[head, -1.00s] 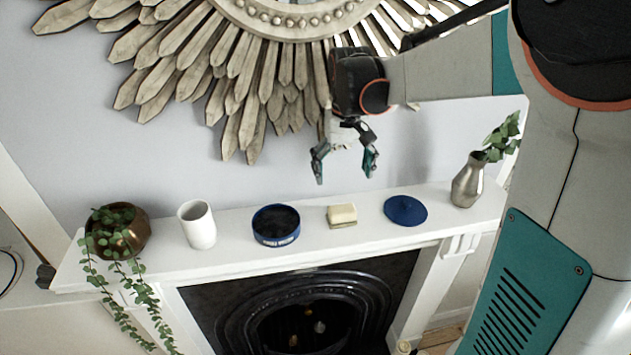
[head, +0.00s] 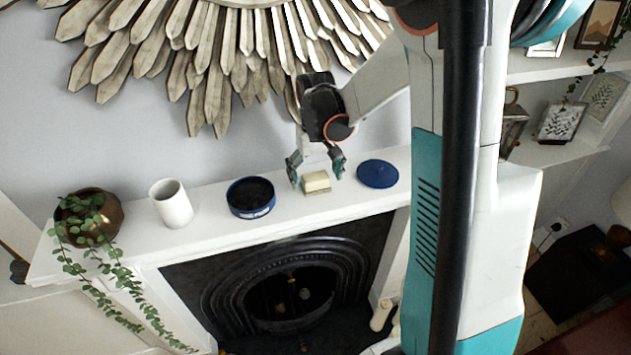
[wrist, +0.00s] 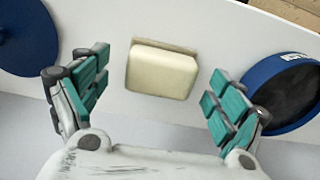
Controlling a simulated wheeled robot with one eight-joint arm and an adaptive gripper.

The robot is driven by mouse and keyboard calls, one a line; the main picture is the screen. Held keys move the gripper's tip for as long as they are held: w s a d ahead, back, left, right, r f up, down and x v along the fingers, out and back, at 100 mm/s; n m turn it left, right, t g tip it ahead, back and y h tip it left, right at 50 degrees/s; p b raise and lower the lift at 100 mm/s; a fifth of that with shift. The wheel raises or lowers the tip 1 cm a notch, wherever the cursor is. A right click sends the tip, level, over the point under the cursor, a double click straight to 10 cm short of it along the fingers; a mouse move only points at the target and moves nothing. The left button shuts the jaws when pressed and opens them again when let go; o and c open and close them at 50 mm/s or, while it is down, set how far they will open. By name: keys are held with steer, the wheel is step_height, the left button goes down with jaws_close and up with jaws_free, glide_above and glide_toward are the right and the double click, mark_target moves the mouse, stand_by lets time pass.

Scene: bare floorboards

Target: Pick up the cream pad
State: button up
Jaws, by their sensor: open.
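The cream pad (head: 316,181) is a small pale block on the white mantel shelf, with a thin brownish layer along its underside. In the wrist view the cream pad (wrist: 161,71) lies between and slightly beyond my open fingers. My gripper (head: 315,169) is open and empty, with its teal-padded fingers just above and around the pad in the head view. In the wrist view my gripper (wrist: 157,90) has a finger on each side of the pad, with gaps on both sides. Contact is not visible.
On the mantel shelf (head: 213,221), a blue round tin (head: 250,206) stands left of the pad and a flat blue lid (head: 378,174) lies right. A white cup (head: 173,209) and a copper pot (head: 107,221) with trailing plant stand farther left. A fireplace opens below.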

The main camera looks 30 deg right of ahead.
mark_target(316, 176)
steer(key=shift+f, duration=0.85)
steer(key=shift+c, duration=0.3)
steer(key=c, duration=0.9)
steer(key=shift+s, duration=0.15)
steer(key=shift+c, duration=1.4)
steer(key=shift+o, duration=0.2)
steer(key=shift+r, duration=0.35)
steer(key=c, duration=0.3)
step_height(316, 176, up, 19)
steer(key=shift+r, duration=0.2)
